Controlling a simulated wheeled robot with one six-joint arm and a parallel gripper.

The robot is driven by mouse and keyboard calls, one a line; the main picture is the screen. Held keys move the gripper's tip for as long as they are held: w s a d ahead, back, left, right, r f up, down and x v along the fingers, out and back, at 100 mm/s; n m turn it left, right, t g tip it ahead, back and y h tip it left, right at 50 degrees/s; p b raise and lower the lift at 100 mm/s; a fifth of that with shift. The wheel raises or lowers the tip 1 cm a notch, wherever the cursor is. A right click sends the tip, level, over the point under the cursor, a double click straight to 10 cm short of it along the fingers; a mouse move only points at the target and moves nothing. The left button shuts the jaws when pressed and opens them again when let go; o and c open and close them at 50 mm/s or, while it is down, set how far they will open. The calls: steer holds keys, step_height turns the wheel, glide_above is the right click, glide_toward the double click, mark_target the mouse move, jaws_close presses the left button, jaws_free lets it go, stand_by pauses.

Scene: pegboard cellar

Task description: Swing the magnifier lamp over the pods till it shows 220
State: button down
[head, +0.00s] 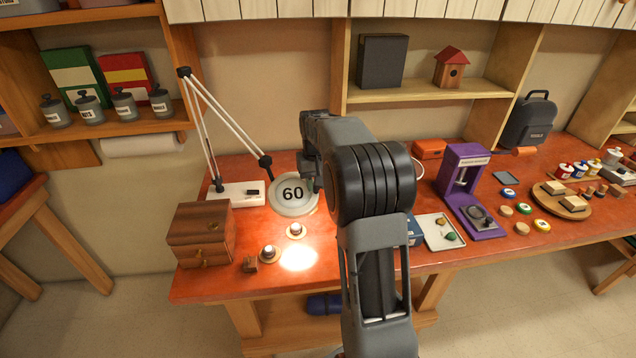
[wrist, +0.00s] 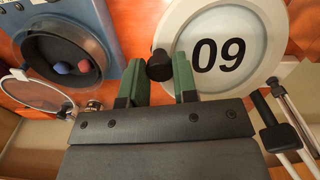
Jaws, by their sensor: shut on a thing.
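The magnifier lamp has a round white head (head: 293,193) with a dial reading 60; the dial also shows upside down in the wrist view (wrist: 222,47). Its jointed white arm rises from a white base (head: 236,195) at the back left of the bench. My gripper (wrist: 160,72) has its green fingers shut on a black knob (wrist: 159,65) at the lamp head's rim. In the head view my arm hides the fingers. A red pod (wrist: 85,65) and a blue pod (wrist: 67,67) lie in a dark round dish on a blue panel in the wrist view.
A bright light spot falls on the bench (head: 203,283) front, near two small round stands (head: 296,231). A wooden box (head: 202,234) stands at the left. A white tray (head: 432,239) and a purple stand (head: 464,170) are to the right of my arm.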

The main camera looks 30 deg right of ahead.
steer(key=c, duration=0.9)
jaws_free()
steer(key=shift+r, duration=0.1)
step_height(320, 180, up, 14)
steer(key=shift+f, duration=0.2)
step_height(320, 180, down, 6)
steer(key=a, duration=0.1)
steer(key=s+a+f+n+t, duration=0.1)
steer(key=s+a+f+t, duration=0.1)
steer(key=s+a, duration=0.4)
steer(key=s+a+f+n+t, duration=0.1)
steer(key=s+a, duration=0.6)
steer(key=s, duration=0.9)
steer(key=shift+a+f+n+t, duration=0.3)
steer(key=shift+f+t, duration=0.3)
steer(key=shift+t, duration=0.3)
